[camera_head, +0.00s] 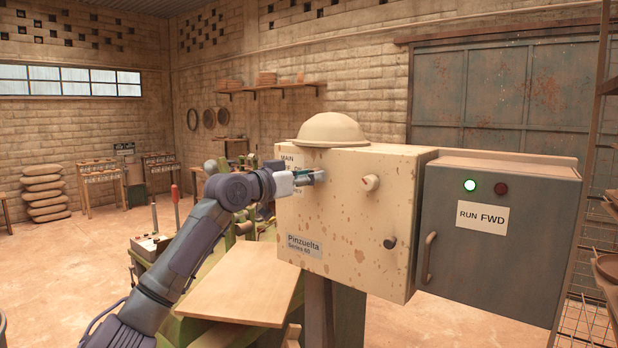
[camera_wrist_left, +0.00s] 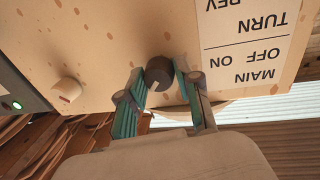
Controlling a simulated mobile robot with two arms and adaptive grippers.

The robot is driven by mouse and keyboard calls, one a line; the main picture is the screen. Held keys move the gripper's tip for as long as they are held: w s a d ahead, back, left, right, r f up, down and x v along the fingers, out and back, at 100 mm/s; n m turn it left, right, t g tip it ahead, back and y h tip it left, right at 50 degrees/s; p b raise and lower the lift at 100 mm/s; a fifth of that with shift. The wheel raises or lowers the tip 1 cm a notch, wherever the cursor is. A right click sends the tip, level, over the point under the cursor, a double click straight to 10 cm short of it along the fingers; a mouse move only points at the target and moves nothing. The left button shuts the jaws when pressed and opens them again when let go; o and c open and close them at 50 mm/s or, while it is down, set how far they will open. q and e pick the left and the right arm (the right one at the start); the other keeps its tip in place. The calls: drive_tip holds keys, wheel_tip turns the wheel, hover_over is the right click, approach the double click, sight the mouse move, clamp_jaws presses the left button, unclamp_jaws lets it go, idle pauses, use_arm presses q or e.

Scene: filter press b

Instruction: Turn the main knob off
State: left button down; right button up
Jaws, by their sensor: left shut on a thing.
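The main knob (camera_wrist_left: 160,72) is dark and round, on the front of the beige, rust-spotted control box (camera_head: 345,240). A label (camera_wrist_left: 245,45) beside it reads MAIN, OFF, ON, TURN and REV, and appears upside down in the left wrist view. My left gripper (camera_head: 318,177) reaches the upper left of the box. In the left wrist view, the fingers of my left gripper (camera_wrist_left: 160,82) are closed around the knob, one on each side. The knob's pointing direction cannot be told. In the head view the arm and fingers hide the knob. My right gripper is not in view.
A pale knob (camera_head: 371,182) and a small dark knob (camera_head: 389,243) are on the same box front. A hard hat (camera_head: 330,130) rests on top. A grey cabinet (camera_head: 498,250) with a lit green lamp (camera_head: 470,185) adjoins on the right. A wooden board (camera_head: 240,285) lies below.

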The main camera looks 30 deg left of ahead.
use_arm(q)
drive_tip(key=n+y+p, duration=0.1)
drive_tip(key=n, duration=0.5)
drive_tip(key=n+t+p, duration=0.1)
drive_tip(key=n+p, duration=0.1)
drive_tip(key=n, duration=0.4)
drive_tip(key=n+t+y+p, duration=0.1)
drive_tip(key=n+p, duration=0.1)
drive_tip(key=n, duration=0.5)
drive_tip(key=shift+d+f+y, duration=0.1)
drive_tip(key=shift+d+y, duration=0.1)
drive_tip(key=shift+y, duration=0.1)
drive_tip(key=shift+f+n, duration=0.1)
drive_tip(key=shift+n, duration=0.2)
drive_tip(key=c, duration=0.8)
unclamp_jaws()
